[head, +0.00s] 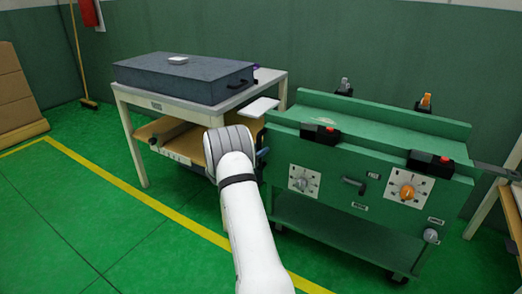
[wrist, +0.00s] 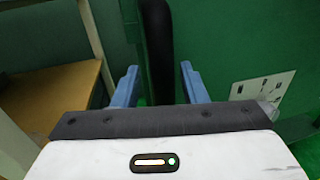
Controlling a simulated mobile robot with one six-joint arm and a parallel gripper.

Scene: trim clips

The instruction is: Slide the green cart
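The green cart (head: 330,200) stands at the right in the head view, with knobs, dials and black clip blocks with red buttons on it. A black bar (wrist: 158,45), which looks like a handle at the cart's left end, runs upright through the wrist view. My gripper (wrist: 159,80) is at that end, with one blue finger on each side of the bar. The fingers are apart, with narrow gaps to the bar. In the head view my white arm hides most of the gripper and the bar; a bit of blue finger shows.
A white-framed table (head: 143,150) with a dark grey case (head: 185,78) stands left of the cart, close to my gripper. Cardboard boxes (head: 12,95) stand at far left. Another table (head: 487,205) is at the right edge. Green floor (head: 90,220) with a yellow line is free in front.

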